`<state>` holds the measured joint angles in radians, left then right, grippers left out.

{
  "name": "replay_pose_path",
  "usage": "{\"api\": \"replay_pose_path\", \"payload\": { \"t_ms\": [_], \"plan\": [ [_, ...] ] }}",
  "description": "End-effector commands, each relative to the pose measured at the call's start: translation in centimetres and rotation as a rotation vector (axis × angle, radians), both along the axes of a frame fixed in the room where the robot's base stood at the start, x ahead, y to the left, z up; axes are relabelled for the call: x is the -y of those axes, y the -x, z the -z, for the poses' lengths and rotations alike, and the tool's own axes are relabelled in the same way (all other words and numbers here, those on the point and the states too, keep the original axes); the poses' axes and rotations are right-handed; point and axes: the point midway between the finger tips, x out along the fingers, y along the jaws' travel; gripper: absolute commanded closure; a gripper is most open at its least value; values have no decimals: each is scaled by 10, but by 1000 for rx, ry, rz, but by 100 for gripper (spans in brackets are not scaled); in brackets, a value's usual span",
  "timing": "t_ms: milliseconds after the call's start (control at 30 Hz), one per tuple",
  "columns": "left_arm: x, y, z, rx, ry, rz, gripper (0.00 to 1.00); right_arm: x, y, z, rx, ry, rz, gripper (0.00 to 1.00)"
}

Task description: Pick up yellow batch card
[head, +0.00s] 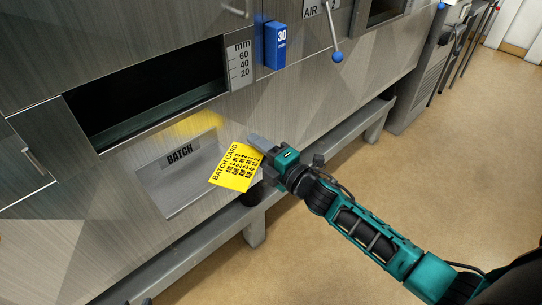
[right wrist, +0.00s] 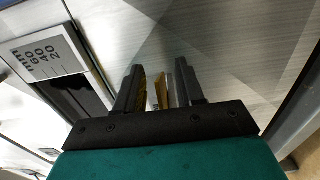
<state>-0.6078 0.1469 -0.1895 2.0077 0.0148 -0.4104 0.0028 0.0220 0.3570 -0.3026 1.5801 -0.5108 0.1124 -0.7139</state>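The yellow batch card (head: 236,167) is tilted, its printed face showing in the head view, just right of the metal holder labelled BATCH (head: 165,190). My right gripper (head: 258,150) is at the card's right edge. One grey finger shows above the card, and the other is hidden behind it. In the right wrist view the fingers (right wrist: 160,88) stand apart with a gap. A thin yellow strip of the card (right wrist: 163,90) shows between them, nearly edge-on. I cannot tell whether a finger touches it. My left gripper is not in view.
A dark open slot (head: 150,95) lies above the holder, with a mm scale (head: 240,62) at its right. A blue block marked 30 (head: 275,45) and a blue-knobbed lever (head: 337,56) are higher up. A grey rail (head: 210,235) runs below. The floor at right is clear.

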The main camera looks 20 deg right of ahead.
Motion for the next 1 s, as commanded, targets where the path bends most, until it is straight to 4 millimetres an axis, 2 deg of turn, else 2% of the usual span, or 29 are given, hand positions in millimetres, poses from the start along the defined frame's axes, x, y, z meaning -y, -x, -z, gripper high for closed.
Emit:
{"api": "replay_pose_path", "payload": {
  "t_ms": [167, 600, 800, 1000],
  "plan": [
    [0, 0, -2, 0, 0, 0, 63, 8, 22, 1, -2, 2, 0, 62],
    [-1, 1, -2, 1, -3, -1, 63, 37, 96, 0, -1, 3, 0, 62],
    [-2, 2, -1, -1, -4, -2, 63, 44, 113, 0, -1, 1, 0, 62],
    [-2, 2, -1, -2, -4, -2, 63, 46, 117, 0, 0, 1, 0, 62]
  ]
}}
